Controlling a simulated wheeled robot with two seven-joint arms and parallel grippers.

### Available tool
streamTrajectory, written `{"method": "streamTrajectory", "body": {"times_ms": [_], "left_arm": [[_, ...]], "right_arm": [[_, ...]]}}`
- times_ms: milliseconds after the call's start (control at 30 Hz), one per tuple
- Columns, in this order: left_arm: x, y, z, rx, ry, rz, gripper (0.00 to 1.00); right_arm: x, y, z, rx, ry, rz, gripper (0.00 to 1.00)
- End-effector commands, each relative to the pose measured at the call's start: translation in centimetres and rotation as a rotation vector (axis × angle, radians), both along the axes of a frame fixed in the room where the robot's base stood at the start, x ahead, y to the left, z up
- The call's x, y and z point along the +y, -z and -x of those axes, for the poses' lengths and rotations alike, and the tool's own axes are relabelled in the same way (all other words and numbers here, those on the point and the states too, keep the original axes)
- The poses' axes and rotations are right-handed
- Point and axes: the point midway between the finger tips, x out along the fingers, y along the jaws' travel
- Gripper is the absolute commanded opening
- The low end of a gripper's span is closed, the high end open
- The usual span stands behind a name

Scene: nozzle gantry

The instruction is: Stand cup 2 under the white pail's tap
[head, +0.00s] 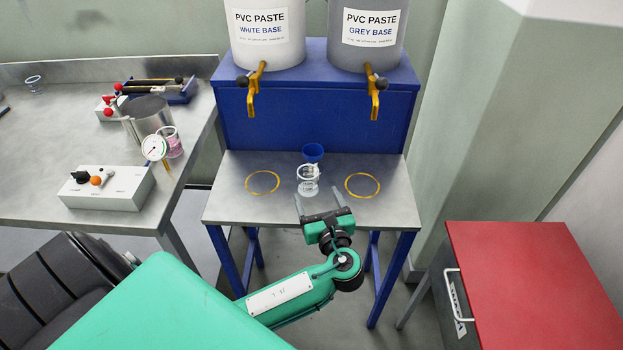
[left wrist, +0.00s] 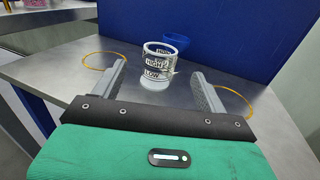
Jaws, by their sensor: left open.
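A clear cup with black printed markings (head: 308,180) stands upright on the steel stand top (head: 225,205), between two yellow rings; it also shows in the left wrist view (left wrist: 158,70). I cannot read a number on it. My left gripper (head: 317,193) is open, its fingers pointing at the cup from the front, with the cup just beyond the fingertips; it also shows in the left wrist view (left wrist: 159,72). The white pail (head: 267,40) has a yellow tap (head: 254,92) above the left ring (head: 262,182). My right gripper is not in view.
A blue cup (head: 313,152) stands close behind the clear cup. The grey pail (head: 367,50) has its tap (head: 374,97) above the right ring (head: 362,185). The left table holds a cup of pink stuff (head: 174,147), a metal pot and a control box (head: 108,187). A red-topped cabinet (head: 535,285) is at right.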

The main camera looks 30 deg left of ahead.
Motion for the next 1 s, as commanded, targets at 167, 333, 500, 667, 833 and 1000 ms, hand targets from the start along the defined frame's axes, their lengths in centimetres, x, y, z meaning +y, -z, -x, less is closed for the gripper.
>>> {"method": "streamTrajectory", "body": {"times_ms": [167, 333, 500, 667, 833, 1000], "left_arm": [[2.7, 0.0, -2.3, -0.001, -0.001, -0.002, 0.75], [4.1, 0.0, -3.5, 0.000, -0.001, 0.000, 0.75], [4.7, 0.1, -4.0, 0.000, 0.000, 0.001, 0.75], [6.3, 0.3, -5.5, 0.000, -0.002, -0.001, 0.75], [8.0, 0.5, -6.9, 0.001, -0.001, 0.001, 0.75], [8.1, 0.5, -7.0, 0.001, 0.000, 0.002, 0.75]], "right_arm": [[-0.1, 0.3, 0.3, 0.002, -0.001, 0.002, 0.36], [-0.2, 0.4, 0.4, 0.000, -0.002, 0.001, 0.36], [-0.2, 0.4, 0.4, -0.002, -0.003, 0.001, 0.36], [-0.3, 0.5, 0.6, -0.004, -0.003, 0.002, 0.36], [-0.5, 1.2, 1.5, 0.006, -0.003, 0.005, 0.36], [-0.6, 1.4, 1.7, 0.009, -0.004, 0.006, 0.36]]}}
